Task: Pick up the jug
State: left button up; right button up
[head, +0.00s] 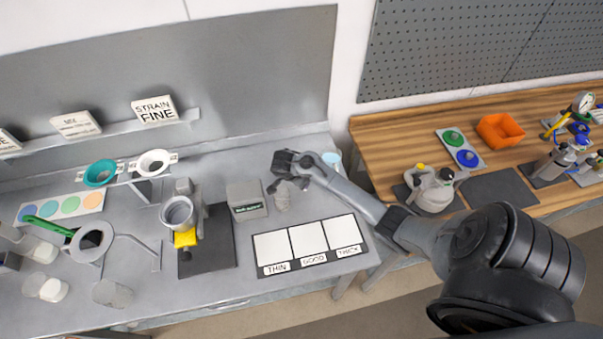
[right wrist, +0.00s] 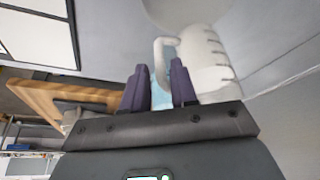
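The jug is pale and translucent with dark graduation marks and a loop handle; its body (right wrist: 205,60) fills the upper middle of the right wrist view. My right gripper's two dark fingers, which also show in the right wrist view (right wrist: 158,82), are apart. The handle lies at or just beyond the gap between them; I cannot tell whether they touch it. My left gripper is not in view.
A grey block (head: 246,199) stands left of the jug, and a mat with THIN, GOOD and THICK panels (head: 311,264) lies in front. A funnel cup on a stand (head: 178,213) is further left.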

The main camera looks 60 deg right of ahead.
jog(key=shift+b+x, duration=0.35)
jog(key=shift+x, duration=2.6)
grip_shut()
